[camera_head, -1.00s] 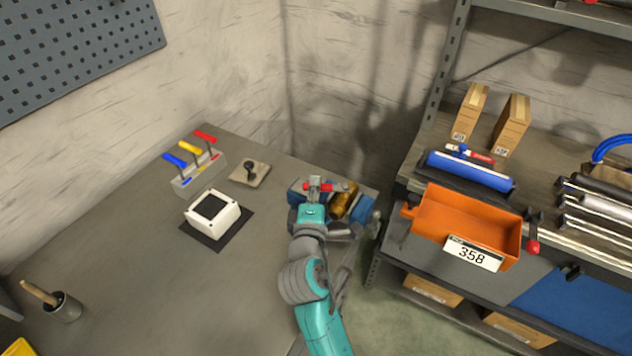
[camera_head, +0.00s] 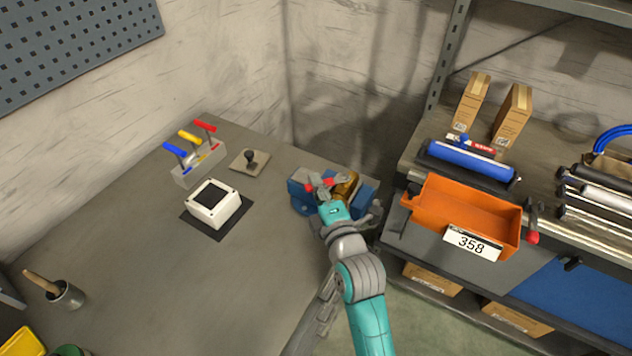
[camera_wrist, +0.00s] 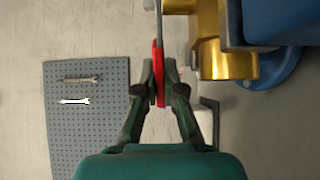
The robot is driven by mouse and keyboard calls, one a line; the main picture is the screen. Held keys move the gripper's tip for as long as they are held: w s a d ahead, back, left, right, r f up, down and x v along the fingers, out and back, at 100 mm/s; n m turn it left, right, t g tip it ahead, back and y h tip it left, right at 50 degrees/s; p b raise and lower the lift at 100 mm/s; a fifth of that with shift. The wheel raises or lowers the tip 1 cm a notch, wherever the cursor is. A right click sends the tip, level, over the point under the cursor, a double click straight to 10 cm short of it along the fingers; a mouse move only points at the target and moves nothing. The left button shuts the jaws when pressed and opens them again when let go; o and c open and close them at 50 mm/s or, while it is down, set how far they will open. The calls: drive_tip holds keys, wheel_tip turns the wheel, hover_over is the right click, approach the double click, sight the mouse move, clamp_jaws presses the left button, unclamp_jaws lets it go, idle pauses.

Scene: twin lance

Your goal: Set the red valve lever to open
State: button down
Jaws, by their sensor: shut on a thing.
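The brass valve (camera_head: 347,184) sits at the blue vise (camera_head: 299,196) near the back right of the workbench. In the wrist view the brass body (camera_wrist: 228,60) is right of the fingers. The red valve lever (camera_wrist: 158,72) is seen edge-on there, upright between the two fingers. My gripper (camera_wrist: 159,70) is shut on the lever. In the head view my gripper (camera_head: 323,188) is over the vise and hides most of the lever. I cannot tell the lever's exact setting.
A block with blue, yellow and red levers (camera_head: 197,170), a white box (camera_head: 214,204) and a small plate with a black knob (camera_head: 250,160) stand left of the vise. An orange bin (camera_head: 462,213) is on the right. The bench's middle is clear.

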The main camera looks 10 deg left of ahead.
drive_tip(key=shift+s+d+n+g+y, duration=0.1)
drive_tip(key=shift+s+n+g+y, duration=0.15)
drive_tip(key=shift+g+y, duration=0.2)
idle(0.4)
drive_tip(key=c, duration=1.5)
unclamp_jaws()
drive_tip(key=shift+c, duration=0.2)
drive_tip(key=v, duration=1.2)
drive_tip(key=shift+w+f, duration=0.1)
